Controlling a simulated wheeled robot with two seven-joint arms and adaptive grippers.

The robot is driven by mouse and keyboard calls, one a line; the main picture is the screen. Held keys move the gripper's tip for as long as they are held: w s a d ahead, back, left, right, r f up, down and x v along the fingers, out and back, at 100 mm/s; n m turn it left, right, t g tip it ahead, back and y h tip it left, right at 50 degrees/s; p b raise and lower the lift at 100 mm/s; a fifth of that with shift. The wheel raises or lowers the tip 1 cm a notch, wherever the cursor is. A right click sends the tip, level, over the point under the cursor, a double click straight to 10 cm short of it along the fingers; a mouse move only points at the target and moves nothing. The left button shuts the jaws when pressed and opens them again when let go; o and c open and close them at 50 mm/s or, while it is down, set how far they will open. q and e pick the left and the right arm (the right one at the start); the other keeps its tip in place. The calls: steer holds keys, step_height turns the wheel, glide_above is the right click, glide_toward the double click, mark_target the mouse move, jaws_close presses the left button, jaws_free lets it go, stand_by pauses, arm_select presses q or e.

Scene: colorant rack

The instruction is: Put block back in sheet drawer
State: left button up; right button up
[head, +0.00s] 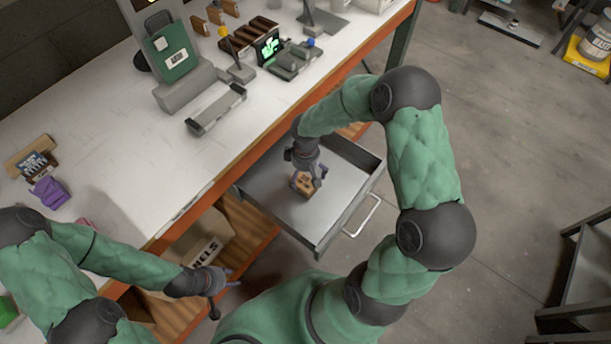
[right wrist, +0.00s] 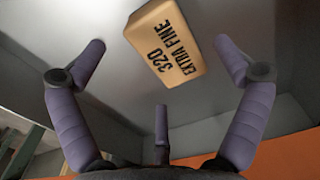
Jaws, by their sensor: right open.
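The block (head: 303,184) is a tan sanding block with dark lettering. In the right wrist view the block (right wrist: 164,43) reads "320 EXTRA FINE" and lies on the drawer's grey floor. The sheet drawer (head: 341,198) is a grey metal drawer pulled open under the bench. My right gripper (head: 315,182) reaches down into the drawer right at the block and partly hides it in the head view. In the right wrist view its purple fingers (right wrist: 164,78) are spread, with the block beyond them and nothing between them. My left gripper (head: 221,284) hangs empty in front of the bench, its fingers small in view.
The white bench top (head: 120,140) with an orange edge lies above the drawer. The drawer handle (head: 362,215) sticks out toward the floor. A cardboard box (head: 205,250) marked "...NELS" stands on the shelf below. A purple object (head: 49,192) lies on the bench.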

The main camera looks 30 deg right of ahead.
mark_target(305, 178)
step_height(305, 178, up, 9)
steer(key=p, duration=0.2)
steer(key=shift+f, duration=0.2)
steer(key=shift+p, duration=0.3)
